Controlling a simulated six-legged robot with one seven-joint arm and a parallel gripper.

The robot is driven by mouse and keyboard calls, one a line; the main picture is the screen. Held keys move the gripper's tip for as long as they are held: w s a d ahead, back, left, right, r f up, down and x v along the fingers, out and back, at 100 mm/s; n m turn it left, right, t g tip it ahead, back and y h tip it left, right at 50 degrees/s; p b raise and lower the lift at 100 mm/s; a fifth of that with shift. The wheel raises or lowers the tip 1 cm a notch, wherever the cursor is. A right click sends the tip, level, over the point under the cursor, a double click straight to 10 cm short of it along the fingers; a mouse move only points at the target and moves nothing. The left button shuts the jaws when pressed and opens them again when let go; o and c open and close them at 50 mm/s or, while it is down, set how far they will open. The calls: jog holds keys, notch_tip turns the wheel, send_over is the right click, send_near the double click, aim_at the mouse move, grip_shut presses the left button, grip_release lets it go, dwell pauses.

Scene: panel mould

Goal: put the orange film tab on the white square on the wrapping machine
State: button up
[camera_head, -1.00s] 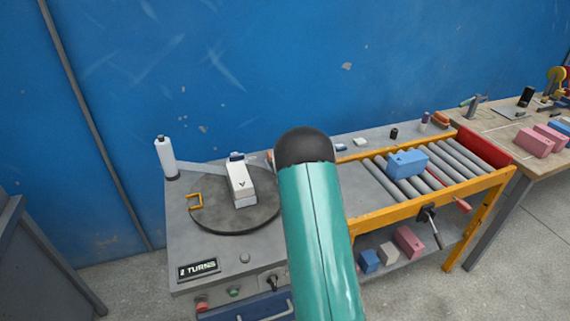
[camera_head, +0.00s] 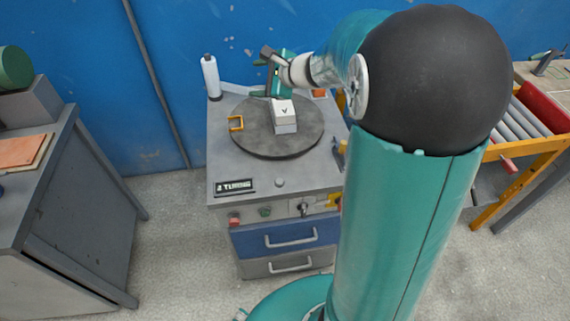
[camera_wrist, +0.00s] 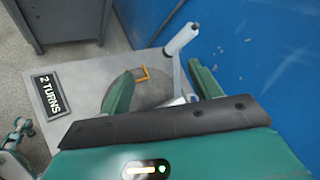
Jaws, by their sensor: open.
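The wrapping machine (camera_head: 223,166) has a round dark turntable (camera_head: 262,143) with a white-topped block (camera_head: 284,110) marked "V" on it. A pale film strip (camera_head: 238,92) runs from the white roll (camera_head: 211,76) toward the block. A small orange patch (camera_head: 319,92) lies at the machine's back right; I cannot tell if it is the film tab. My gripper (camera_head: 276,84) is behind the block, close to the film's far end. In the wrist view, my gripper (camera_wrist: 162,90) is open, its fingers apart over the turntable's edge. The white square is not clearly visible.
The "2 TURNS" display (camera_head: 234,187) is at the machine's front left. A grey cabinet (camera_head: 75,200) stands left, and a roller conveyor (camera_head: 515,125) right, partly hidden by my arm. The blue wall is close behind.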

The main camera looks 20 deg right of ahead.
jog(key=s+a+r+n+g, duration=0.2)
jog(key=s+a+n, duration=0.35)
jog(key=s, duration=0.35)
jog(key=s+a+r+n+g, duration=0.2)
jog(key=s+a+n+g, duration=0.1)
jog(key=s+a+n, duration=0.4)
jog(key=s+d+f+n+h, duration=0.1)
jog(key=s+d+n+h, duration=0.1)
jog(key=s, duration=0.5)
jog(key=s+d+n+h, duration=0.3)
jog(key=s+n, duration=0.3)
jog(key=s, duration=0.2)
jog(key=shift+d+f+h, duration=0.2)
jog(key=shift+f+h, duration=0.15)
jog(key=shift+h, duration=0.05)
